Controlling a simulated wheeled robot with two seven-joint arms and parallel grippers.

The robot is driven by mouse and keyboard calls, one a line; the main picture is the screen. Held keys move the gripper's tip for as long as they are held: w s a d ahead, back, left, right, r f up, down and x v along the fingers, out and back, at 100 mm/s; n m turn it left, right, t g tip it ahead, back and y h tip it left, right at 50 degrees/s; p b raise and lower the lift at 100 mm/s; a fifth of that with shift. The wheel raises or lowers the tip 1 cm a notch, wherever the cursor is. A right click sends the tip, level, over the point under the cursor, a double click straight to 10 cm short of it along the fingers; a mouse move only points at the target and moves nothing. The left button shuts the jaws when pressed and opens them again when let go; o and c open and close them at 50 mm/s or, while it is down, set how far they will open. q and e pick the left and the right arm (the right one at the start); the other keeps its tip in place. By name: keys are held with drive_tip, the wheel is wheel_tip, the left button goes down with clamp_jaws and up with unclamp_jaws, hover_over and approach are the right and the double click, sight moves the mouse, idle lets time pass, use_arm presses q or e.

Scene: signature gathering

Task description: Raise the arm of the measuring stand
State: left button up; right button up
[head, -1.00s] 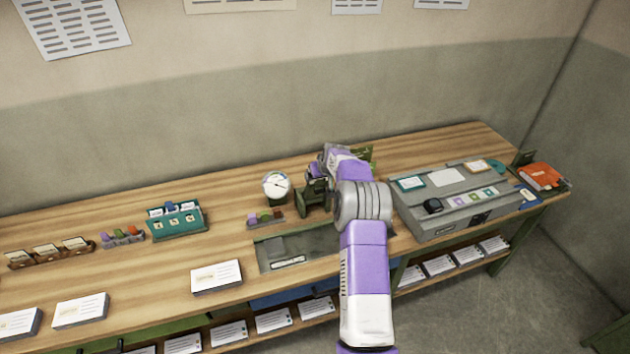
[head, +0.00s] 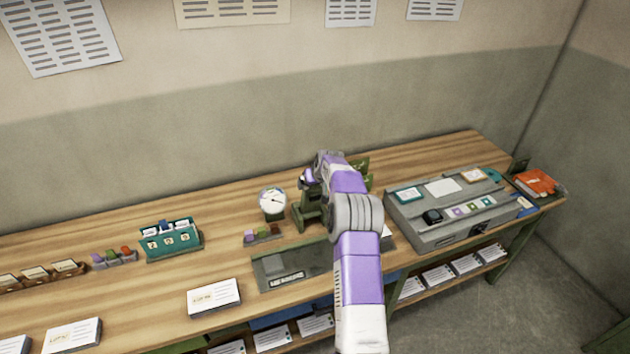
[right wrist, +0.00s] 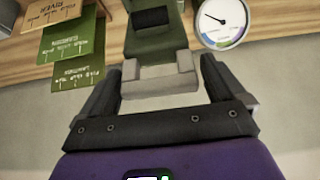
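The measuring stand (head: 306,214) is a dark green stand on the bench, beside a round white dial (head: 272,200). My right arm covers part of the stand in the head view. In the right wrist view, the green stand (right wrist: 155,45) ends in a pale grey crosspiece (right wrist: 158,82). My right gripper (right wrist: 160,88) is open, with one dark finger at each side of that crosspiece. Narrow gaps seem to show beside it, and contact cannot be told. The dial (right wrist: 222,22) shows at the upper right there. My left gripper is not in view.
A small rack of coloured pieces (head: 263,234) and a grey-green tray (head: 262,272) lie in front of the stand. A grey sloped console (head: 420,235) stands to the right, and green cards (right wrist: 72,42) lie beside the stand.

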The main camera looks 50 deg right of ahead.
drive_tip(key=shift+w+d, duration=0.1)
drive_tip(key=shift+s+r, duration=0.2)
drive_tip(key=shift+r, duration=0.2)
drive_tip(key=v, duration=0.6)
drive_tip(key=shift+s+a+r+b, duration=0.2)
drive_tip(key=shift+s+b, duration=0.05)
drive_tip(key=shift+b, duration=0.2)
